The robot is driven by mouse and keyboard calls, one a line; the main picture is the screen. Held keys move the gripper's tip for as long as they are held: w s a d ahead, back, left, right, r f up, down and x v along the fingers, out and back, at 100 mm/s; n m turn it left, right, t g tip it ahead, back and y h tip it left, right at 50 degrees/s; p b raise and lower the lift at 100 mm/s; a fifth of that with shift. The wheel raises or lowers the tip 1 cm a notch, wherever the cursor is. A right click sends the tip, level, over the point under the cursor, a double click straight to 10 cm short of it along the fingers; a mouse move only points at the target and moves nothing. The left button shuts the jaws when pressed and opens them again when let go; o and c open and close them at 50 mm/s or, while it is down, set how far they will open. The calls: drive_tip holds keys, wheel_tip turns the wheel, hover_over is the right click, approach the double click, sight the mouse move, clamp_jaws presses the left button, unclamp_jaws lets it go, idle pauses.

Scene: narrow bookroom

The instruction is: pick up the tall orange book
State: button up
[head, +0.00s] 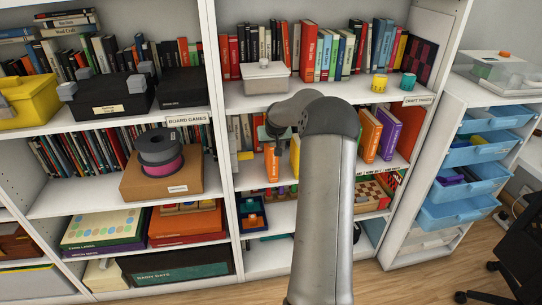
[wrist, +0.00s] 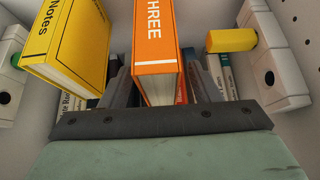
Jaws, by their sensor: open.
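An orange book with white lettering "THREE" (wrist: 156,50) stands out in the middle of the wrist view. In the head view an orange book (head: 271,164) shows on the middle shelf, just below the end of my arm; it appears to be the same one. My gripper (wrist: 163,88) is open. Its dark fingers lie left and right of the orange book's near end, with nothing visibly clamped. In the head view my gripper is mostly hidden by my arm. Another orange book (head: 370,134) stands right of my arm beside a purple book (head: 390,137).
A yellow "Notes" book (wrist: 68,45) stands close left of the orange book. A yellow cylinder (wrist: 231,40) is to the right. Pale blocks show at both edges of the wrist view. A white box (head: 265,78) sits on the shelf above.

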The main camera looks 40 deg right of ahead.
drive_tip(key=shift+w+d+f, duration=0.2)
drive_tip(key=shift+w+f, duration=0.15)
drive_tip(key=shift+f, duration=0.25)
clamp_jaws()
drive_tip(key=shift+r, duration=0.1)
